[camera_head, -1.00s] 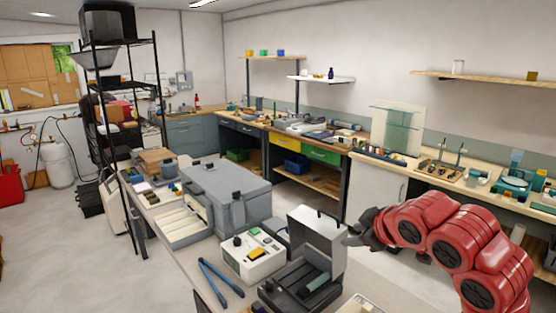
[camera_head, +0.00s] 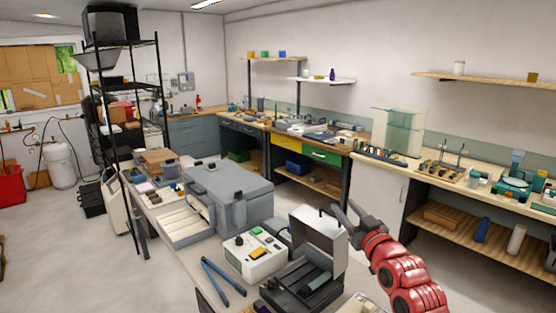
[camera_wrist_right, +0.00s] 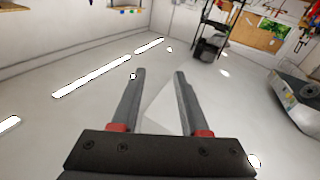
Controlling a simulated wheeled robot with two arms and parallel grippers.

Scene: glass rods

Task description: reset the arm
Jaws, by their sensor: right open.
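My right gripper (camera_head: 347,212) is at the end of the red right arm, which comes in from the lower right in the head view. It is raised beside the open grey case (camera_head: 318,240) on the near table, and its fingers point up and to the left. In the right wrist view the two dark fingers of my right gripper (camera_wrist_right: 160,75) are spread apart with nothing between them. Beyond them are the pale floor and a shelf rack. My left gripper is not in view.
The near table holds a white device with buttons (camera_head: 255,255), blue-handled pliers (camera_head: 223,283) and a large grey box (camera_head: 230,192). A wooden workbench (camera_head: 450,190) with tools runs along the wall. Open floor lies at the left (camera_head: 60,240).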

